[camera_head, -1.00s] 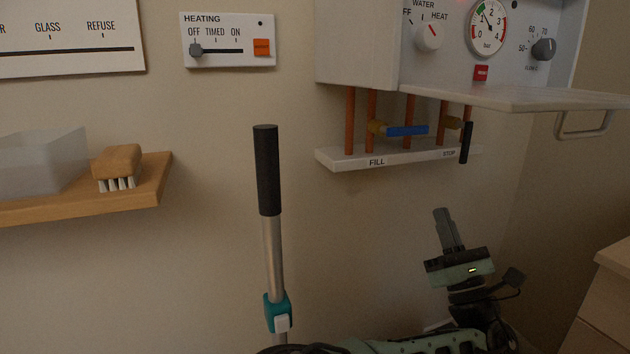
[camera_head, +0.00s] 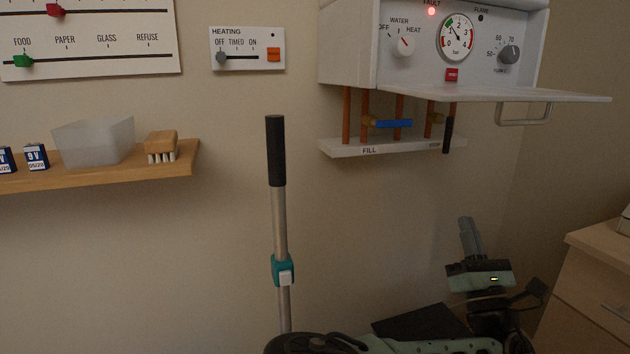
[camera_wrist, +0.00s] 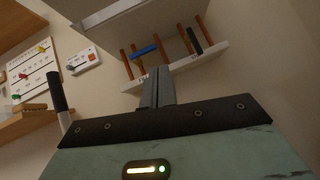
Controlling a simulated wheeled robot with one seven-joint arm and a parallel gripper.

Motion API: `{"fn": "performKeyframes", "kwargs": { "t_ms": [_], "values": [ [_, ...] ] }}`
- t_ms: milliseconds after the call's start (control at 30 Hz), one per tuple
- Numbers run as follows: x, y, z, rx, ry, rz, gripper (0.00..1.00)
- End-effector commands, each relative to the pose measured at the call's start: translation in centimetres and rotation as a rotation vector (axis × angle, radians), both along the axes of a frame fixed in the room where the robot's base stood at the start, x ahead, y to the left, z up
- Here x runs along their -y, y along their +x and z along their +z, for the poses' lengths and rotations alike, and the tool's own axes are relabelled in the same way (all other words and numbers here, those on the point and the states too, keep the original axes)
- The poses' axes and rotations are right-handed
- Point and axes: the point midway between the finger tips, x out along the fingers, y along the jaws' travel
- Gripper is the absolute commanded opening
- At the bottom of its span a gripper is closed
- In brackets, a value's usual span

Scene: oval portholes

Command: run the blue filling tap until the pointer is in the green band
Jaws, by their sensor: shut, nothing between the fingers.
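The blue filling tap (camera_head: 393,123) is a lever lying sideways across the copper pipes above the white FILL shelf (camera_head: 370,150). It also shows in the wrist view (camera_wrist: 145,51). The round pressure gauge (camera_head: 457,37) is on the boiler front above. Its pointer leans up and left, near 1; whether it touches the green band is too small to tell. My gripper (camera_head: 466,222) is shut and empty, pointing up, below and right of the tap and well apart from it. Its closed fingers (camera_wrist: 157,72) show in the wrist view below the tap.
A black STOP lever (camera_head: 447,135) hangs down right of the tap. The boiler's open flap (camera_head: 500,93) juts out above the pipes. A black-gripped pole (camera_head: 276,150) stands left, and a wooden shelf (camera_head: 185,168) is further left. Drawers (camera_head: 590,285) stand right. A red fault light (camera_head: 431,12) is lit.

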Motion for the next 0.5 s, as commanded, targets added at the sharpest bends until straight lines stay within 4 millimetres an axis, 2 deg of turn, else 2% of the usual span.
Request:
{"fn": "performKeyframes", "kwargs": {
  "t_ms": [267,367,500],
  "values": [
    [4.0,1.0,-2.9,-0.136,0.265,-0.07,0.0],
    [5.7,1.2,-4.8,-0.204,0.409,-0.105,0.0],
    [7.9,1.1,-8.5,-0.314,0.664,-0.163,0.0]
  ]
}}
